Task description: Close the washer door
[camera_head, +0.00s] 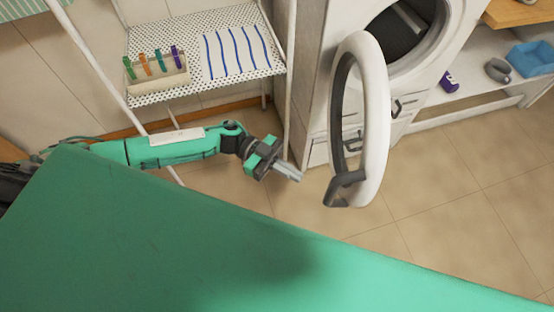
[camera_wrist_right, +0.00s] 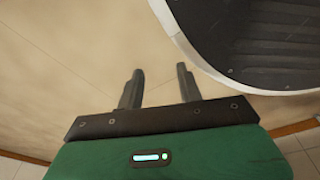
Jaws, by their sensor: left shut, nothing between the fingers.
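The washer (camera_head: 347,28) stands at the upper right of the head view. Its round white door (camera_head: 374,110) is swung wide open toward me, with a dark grey handle (camera_head: 344,188) at its lower edge. My left gripper (camera_head: 297,175) is shut and empty, a little to the left of the door and apart from it. My right gripper (camera_wrist_right: 160,80) shows in the right wrist view with its two fingers apart and nothing between them. A curved white rim with a dark ribbed inside (camera_wrist_right: 250,40) fills the upper right of that view.
A white perforated cart (camera_head: 200,80) to the left of the washer holds a box of colored tubes (camera_head: 157,75) and a striped cloth (camera_head: 237,52). A shelf at right bears a purple can (camera_head: 449,81), a grey object (camera_head: 498,70) and a blue bin (camera_head: 531,57). Floor right of the door is clear.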

